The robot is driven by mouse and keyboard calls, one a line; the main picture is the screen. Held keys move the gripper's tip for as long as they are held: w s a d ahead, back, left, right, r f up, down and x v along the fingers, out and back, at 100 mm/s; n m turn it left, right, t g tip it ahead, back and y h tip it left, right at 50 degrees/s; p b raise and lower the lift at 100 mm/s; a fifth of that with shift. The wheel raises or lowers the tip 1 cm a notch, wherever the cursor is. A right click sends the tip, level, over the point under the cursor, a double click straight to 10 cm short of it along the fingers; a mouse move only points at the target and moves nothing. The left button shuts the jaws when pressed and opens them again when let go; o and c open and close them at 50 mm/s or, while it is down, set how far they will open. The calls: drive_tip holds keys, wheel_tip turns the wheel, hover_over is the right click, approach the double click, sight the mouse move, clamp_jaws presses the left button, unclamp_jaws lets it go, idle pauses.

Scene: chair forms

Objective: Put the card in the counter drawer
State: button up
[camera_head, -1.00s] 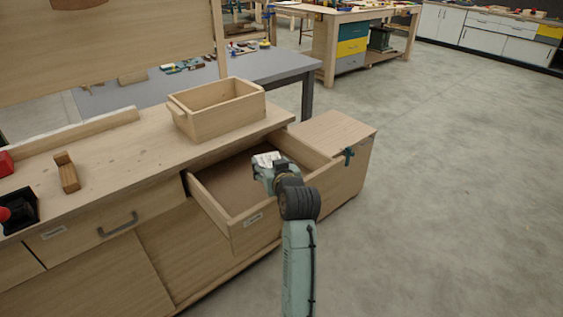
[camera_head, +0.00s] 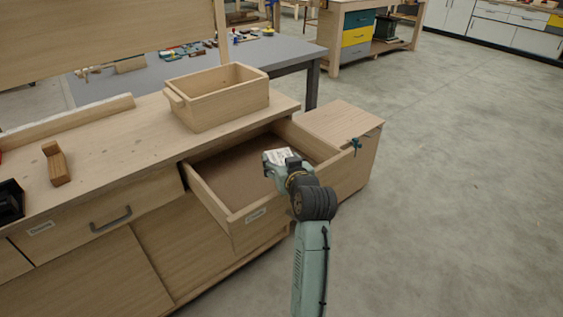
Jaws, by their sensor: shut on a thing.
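The counter drawer (camera_head: 228,178) is pulled out from the wooden counter, and its brown floor looks bare where it shows. My gripper (camera_head: 277,160) is over the right part of the open drawer. It is shut on the card (camera_head: 280,156), a small white piece with faint print at the gripper's tip. The card appears to be above the drawer floor; its exact height is hard to tell. My wrist hides part of the drawer's right side and front.
An open wooden box (camera_head: 218,98) stands on the counter top (camera_head: 110,155) behind the drawer. A wooden block (camera_head: 56,163) lies farther left. A closed drawer with a dark handle (camera_head: 111,219) is left of the open one. A lower wooden cabinet (camera_head: 345,130) stands at right.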

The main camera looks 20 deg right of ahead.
drive_tip(key=shift+f, duration=0.55)
drive_tip(key=shift+f+b, duration=0.1)
drive_tip(key=shift+b, duration=0.25)
drive_tip(key=o, duration=0.8)
drive_tip(key=shift+r, duration=0.2)
drive_tip(key=v, duration=0.4)
drive_tip(key=b+v, duration=0.1)
drive_tip(key=v, duration=0.3)
drive_tip(key=r+v, duration=0.1)
drive_tip(key=v, duration=0.3)
drive_tip(key=shift+w, duration=0.1)
